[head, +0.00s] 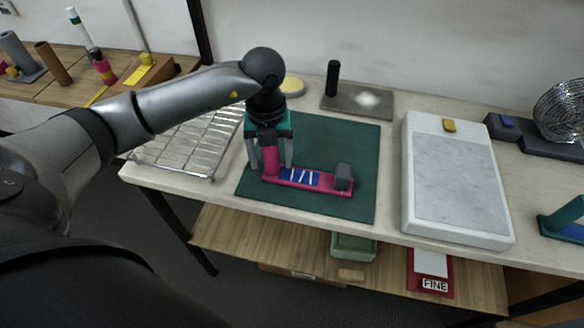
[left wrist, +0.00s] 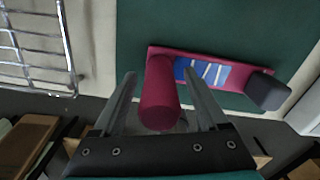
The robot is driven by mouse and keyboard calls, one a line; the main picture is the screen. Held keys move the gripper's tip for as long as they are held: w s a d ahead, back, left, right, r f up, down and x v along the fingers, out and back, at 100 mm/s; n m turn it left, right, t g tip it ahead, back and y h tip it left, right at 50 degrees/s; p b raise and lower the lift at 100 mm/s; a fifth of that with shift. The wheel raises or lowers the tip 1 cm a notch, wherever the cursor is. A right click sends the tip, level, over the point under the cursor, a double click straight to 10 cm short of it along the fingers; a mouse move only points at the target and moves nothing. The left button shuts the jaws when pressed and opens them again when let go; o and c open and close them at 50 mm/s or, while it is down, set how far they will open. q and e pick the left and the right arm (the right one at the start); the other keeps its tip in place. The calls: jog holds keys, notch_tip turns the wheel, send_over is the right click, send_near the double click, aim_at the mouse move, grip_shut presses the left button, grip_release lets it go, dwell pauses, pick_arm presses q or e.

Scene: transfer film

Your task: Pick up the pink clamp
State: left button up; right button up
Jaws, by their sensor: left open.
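The pink clamp (head: 298,178) lies on the dark green mat (head: 358,150). It has a flat pink bar with a blue, white-striped panel, a grey block at its right end and a thick pink post at its left end. My left gripper (head: 270,160) is above the mat with its fingers pointing down, on either side of the pink post. In the left wrist view, the pink post of the clamp (left wrist: 160,95) stands between the two open fingers of my left gripper (left wrist: 162,90), with gaps on both sides. My right gripper is not in view.
A wire rack (head: 190,140) lies left of the mat. A white slab with a grey top (head: 458,185) stands to the right. A grey plate with a black handle (head: 357,101) is behind. The mat's right part is clear. A lower wooden shelf (head: 230,235) holds several items.

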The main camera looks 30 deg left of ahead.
pick_arm(q)
jog(key=shift+f, duration=0.5)
grip_shut()
dwell(0.5)
